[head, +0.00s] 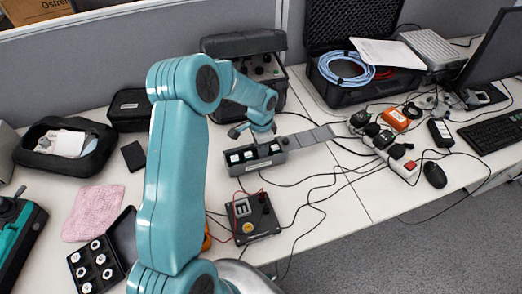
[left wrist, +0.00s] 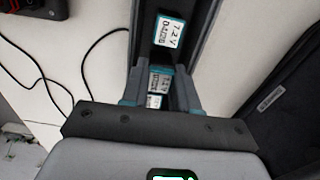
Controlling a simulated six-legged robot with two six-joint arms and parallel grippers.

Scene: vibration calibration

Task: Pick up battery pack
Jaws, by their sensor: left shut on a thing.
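A dark grey open box (head: 262,164) on the desk holds battery packs with white labels and teal edges. One battery pack (left wrist: 168,31) marked 7.2 V lies in the box ahead of the fingers in the left wrist view. My left gripper (head: 263,143) reaches down into the box from above. In the left wrist view its fingers (left wrist: 160,88) are shut on a battery pack (left wrist: 160,77) between them. Another label (left wrist: 153,101) shows close behind, partly hidden by the gripper body. Whether the held pack is lifted off the box floor cannot be told. My right gripper is not in view.
A grey lid (head: 312,138) extends right of the box. A black device (head: 254,228) with cables stands in front, and an open black case (head: 244,46) stands behind. Power strips (head: 398,160) and cables crowd the right. A pink cloth (head: 92,212) lies left.

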